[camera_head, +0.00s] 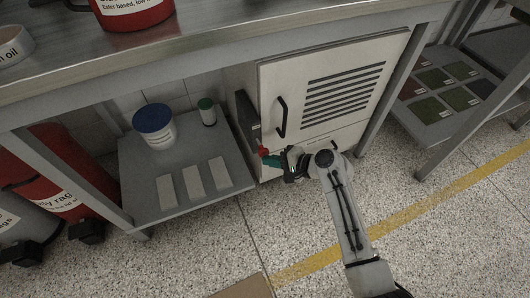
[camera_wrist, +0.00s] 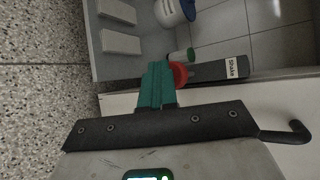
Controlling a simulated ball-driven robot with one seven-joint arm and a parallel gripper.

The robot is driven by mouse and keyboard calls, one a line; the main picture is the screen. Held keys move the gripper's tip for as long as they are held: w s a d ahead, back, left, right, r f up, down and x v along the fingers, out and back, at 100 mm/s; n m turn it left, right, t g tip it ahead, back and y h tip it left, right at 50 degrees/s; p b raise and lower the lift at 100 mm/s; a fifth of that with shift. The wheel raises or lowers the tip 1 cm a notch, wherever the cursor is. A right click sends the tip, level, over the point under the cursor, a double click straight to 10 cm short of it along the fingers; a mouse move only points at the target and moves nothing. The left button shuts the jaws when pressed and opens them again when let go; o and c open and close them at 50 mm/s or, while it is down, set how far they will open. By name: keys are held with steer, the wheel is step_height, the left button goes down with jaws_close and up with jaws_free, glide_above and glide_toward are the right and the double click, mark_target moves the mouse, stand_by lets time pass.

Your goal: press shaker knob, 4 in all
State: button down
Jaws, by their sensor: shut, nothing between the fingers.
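The red shaker knob (camera_head: 263,151) sits at the lower end of a dark panel (camera_head: 248,119) on the left side of the pale cabinet. In the wrist view the red knob (camera_wrist: 180,74) shows just right of my green fingertips, partly hidden by them. The panel (camera_wrist: 208,72) there carries a white label (camera_wrist: 237,67) reading "Shake", the rest unclear. My gripper (camera_head: 268,160) is shut and empty, with its tips right at the knob; it also shows in the wrist view (camera_wrist: 158,66). I cannot tell whether the tips touch the knob.
The cabinet (camera_head: 337,85) has a black door handle (camera_head: 281,117). A grey low shelf (camera_head: 140,193) holds a blue-lidded tub (camera_head: 156,127), a green-capped jar (camera_head: 207,113) and pale blocks (camera_head: 193,181). A worktop (camera_head: 200,35) spans above. Speckled floor is free around my arm.

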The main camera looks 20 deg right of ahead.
steer(key=shift+s+p, duration=0.4)
steer(key=shift+s, duration=0.35)
steer(key=s+p, duration=0.3)
steer(key=s, duration=0.2)
stand_by(0.8)
